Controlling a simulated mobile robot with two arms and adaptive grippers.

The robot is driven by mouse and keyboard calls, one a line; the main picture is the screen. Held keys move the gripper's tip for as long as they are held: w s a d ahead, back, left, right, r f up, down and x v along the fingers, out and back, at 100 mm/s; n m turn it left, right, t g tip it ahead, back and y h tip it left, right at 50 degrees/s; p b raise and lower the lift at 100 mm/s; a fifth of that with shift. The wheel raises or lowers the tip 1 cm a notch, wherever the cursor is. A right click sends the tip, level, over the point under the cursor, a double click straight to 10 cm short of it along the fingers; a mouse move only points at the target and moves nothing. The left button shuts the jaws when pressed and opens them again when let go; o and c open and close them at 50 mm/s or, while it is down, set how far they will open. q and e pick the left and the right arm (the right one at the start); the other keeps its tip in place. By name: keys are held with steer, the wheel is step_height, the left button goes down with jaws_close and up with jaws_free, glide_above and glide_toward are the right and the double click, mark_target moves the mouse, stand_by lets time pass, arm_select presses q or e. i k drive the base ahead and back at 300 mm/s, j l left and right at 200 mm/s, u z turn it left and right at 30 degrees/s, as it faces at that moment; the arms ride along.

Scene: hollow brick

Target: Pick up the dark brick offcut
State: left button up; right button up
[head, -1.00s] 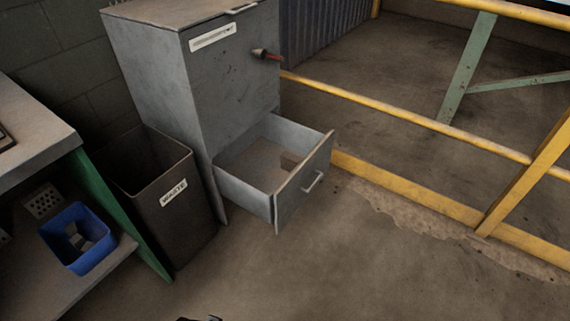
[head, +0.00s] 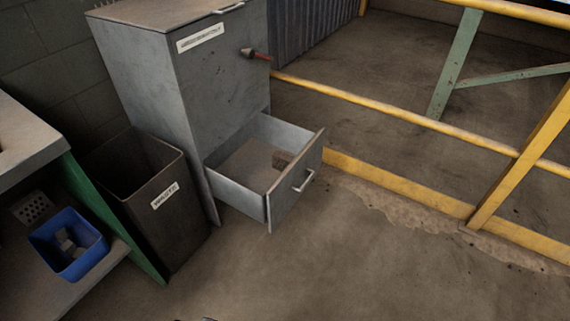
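A small dark brown brick piece (head: 282,160) lies in the open lower drawer (head: 240,197) of the grey metal cabinet, near the drawer's front right. The drawer front (head: 296,184) stands between it and the open floor, and hides part of its lower side. Neither of my grippers shows clearly. Only a tiny dark sliver appears at the bottom edge of the head view, too little to identify. Nothing touches the brick piece from above.
A dark waste bin (head: 178,225) stands left of the cabinet (head: 215,85). A blue bin (head: 90,259) with grey pieces and a perforated block (head: 32,207) sit on the left bench's lower shelf. Yellow railing (head: 400,186) runs along the right. Floor in front is clear.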

mark_target(280, 160)
steer(key=i+l+u, duration=0.1)
steer(key=u, duration=0.85)
steer(key=i+l+u, duration=0.2)
steer(key=l+u, duration=0.3)
steer(key=l, duration=0.55)
steer(key=l+u, duration=0.5)
steer(key=l, duration=0.55)
